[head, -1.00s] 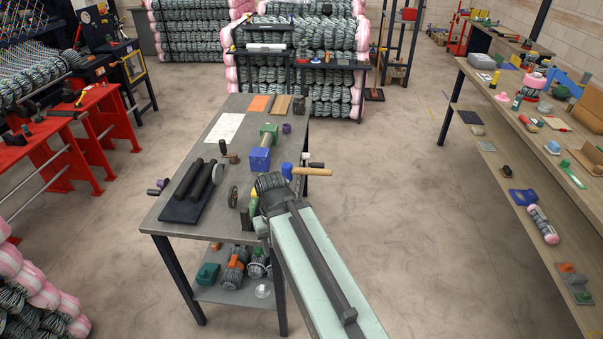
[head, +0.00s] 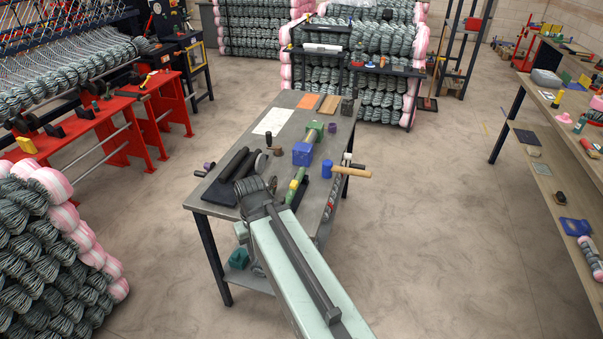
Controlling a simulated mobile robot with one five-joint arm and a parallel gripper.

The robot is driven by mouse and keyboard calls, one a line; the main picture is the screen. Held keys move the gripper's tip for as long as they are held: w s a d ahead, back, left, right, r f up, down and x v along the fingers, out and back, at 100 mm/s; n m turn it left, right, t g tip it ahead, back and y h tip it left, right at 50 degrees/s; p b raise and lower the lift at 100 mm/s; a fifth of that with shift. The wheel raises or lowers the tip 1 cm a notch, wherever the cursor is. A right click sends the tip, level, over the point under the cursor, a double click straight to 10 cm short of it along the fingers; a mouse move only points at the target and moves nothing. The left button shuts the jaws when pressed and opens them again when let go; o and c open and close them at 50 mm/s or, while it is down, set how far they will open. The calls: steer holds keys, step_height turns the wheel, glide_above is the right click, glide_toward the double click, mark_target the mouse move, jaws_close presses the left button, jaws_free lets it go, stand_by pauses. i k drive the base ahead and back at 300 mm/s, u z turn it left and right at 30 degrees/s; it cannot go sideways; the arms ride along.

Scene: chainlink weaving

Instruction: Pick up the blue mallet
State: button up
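The blue mallet (head: 327,169) lies at the right edge of the grey workbench. Its blue head is on the bench side and its wooden handle points right, past the edge. My gripper end (head: 252,187) is over the bench's near part, left of and nearer than the mallet, clearly apart from it. I see it from behind, as a dark ribbed part at the end of my pale green arm. Its fingers are hidden, so I cannot tell whether they are open or shut.
The grey workbench (head: 225,210) also bears a blue block (head: 302,154), a green tool (head: 297,187) and dark rollers (head: 235,163). Red stands (head: 90,135) are at left, a wooden shelf table (head: 545,105) at right. The floor right of the bench is clear.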

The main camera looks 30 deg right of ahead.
mark_target(328, 168)
steer(key=u, duration=3.05)
steer(key=k, duration=2.55)
steer(key=z, duration=1.05)
steer(key=i, duration=0.95)
